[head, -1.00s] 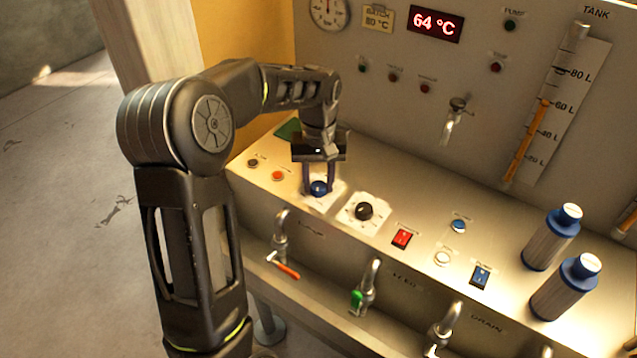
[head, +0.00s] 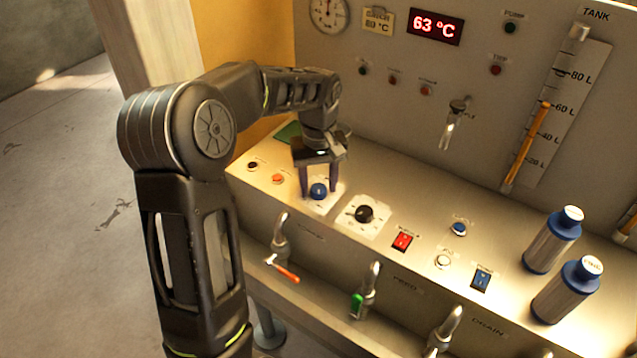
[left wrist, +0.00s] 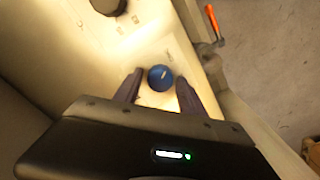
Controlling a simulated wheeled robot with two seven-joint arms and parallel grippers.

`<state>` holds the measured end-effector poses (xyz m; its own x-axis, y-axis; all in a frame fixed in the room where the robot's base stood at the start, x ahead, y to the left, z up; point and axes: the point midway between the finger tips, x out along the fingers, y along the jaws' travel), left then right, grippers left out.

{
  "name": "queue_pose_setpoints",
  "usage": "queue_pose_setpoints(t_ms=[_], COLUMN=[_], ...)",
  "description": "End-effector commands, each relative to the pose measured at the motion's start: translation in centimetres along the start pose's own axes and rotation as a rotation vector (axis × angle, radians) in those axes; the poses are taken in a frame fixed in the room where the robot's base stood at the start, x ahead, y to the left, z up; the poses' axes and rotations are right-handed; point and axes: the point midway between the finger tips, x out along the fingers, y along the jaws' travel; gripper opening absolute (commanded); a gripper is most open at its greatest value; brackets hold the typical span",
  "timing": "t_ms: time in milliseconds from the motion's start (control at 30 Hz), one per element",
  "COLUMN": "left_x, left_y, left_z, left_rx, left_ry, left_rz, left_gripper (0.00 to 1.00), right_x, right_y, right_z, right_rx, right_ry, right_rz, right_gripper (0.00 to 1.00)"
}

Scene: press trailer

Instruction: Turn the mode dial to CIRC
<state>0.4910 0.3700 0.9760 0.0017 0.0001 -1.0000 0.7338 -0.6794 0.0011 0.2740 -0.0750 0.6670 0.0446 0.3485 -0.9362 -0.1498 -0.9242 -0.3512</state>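A blue dial (head: 318,191) with a pale pointer mark sits on a white plate at the left part of the sloped panel. A black dial (head: 364,213) sits on its own white scale plate to the right. The lettering on both plates is too small to read, so CIRC cannot be made out. My left gripper (head: 318,188) points down over the blue dial and is open, one finger on each side. In the left wrist view the blue dial (left wrist: 160,78) shows between the fingertips (left wrist: 158,82), with gaps on both sides. My right gripper is not in view.
An orange button (head: 278,179) and a dark button (head: 253,165) lie left of the blue dial. A red switch (head: 402,241) and a blue switch (head: 481,279) lie to the right. Two bottles (head: 553,240) stand at the right. Taps (head: 281,238) line the front.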

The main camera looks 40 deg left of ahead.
Motion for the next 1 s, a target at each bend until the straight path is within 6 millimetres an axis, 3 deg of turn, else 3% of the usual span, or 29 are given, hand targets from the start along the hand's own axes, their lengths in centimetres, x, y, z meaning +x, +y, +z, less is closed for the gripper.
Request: queue_pose_setpoints(t_ms=[100, 467, 1000], left_x=[0.0, -0.5, -7.6], left_y=[0.0, 0.0, 0.1], left_z=[0.0, 0.0, 0.0], left_rx=[0.001, 0.002, 0.002], left_ry=[-0.001, 0.000, 0.000], left_rz=[-0.001, 0.000, 0.000], left_gripper=[0.58, 0.58, 0.58], right_x=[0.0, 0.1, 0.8], right_y=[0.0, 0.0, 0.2], right_z=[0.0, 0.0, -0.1], right_rx=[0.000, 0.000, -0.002], right_ry=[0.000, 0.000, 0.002], right_rz=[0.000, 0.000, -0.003], right_gripper=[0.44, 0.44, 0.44])
